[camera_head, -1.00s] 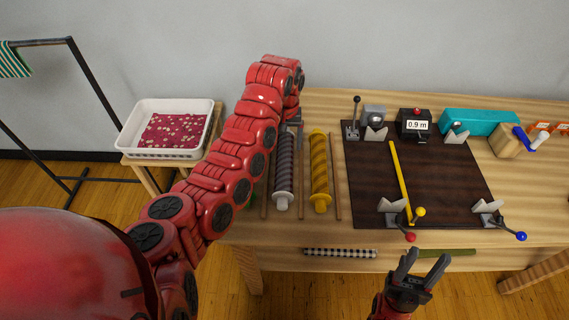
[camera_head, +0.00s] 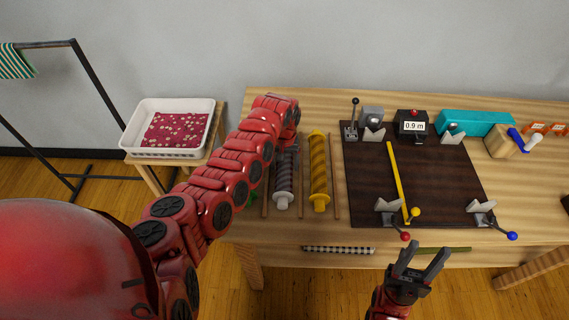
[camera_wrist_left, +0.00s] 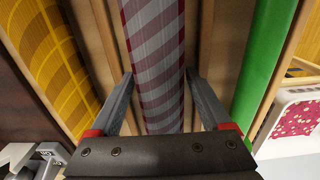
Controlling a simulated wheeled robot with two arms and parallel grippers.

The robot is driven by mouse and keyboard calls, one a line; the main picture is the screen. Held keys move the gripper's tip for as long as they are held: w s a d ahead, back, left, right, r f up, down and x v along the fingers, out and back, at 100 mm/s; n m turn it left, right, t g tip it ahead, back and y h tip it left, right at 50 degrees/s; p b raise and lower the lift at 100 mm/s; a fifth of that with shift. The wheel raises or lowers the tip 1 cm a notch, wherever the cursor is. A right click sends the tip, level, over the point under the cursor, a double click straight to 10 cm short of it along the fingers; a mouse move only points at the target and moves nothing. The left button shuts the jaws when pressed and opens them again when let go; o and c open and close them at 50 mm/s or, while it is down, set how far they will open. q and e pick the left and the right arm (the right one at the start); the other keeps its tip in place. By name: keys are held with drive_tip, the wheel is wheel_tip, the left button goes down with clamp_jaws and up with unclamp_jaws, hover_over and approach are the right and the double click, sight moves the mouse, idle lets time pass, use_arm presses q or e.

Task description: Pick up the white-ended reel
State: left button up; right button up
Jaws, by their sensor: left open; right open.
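The white-ended reel (camera_head: 284,185) is a grey and dark striped roll with a pale knob at its near end. It lies lengthwise in a slot on the table, left of a yellow striped reel (camera_head: 318,175). In the left wrist view the reel (camera_wrist_left: 155,60) looks maroon and grey. My left gripper (camera_wrist_left: 160,75) is open, one finger on each side of the reel; contact is not visible. In the head view my left arm hides this gripper and the reel's far end. My right gripper (camera_head: 426,250) is open and empty before the table's front edge.
Thin wooden dividers flank the reels. A green reel (camera_wrist_left: 265,60) lies beside the striped one, mostly hidden in the head view. A dark board (camera_head: 440,175) with clamps and a yellow bar stands right. A white tray (camera_head: 127,145) sits on a stand at left.

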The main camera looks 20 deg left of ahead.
use_arm(q)
clamp_jaws()
drive_tip(key=shift+r, duration=0.15)
drive_tip(key=shift+r, duration=0.5)
wheel_tip(320, 180, up, 8)
drive_tip(key=shift+b, duration=1.25)
drive_tip(key=shift+r, duration=0.4)
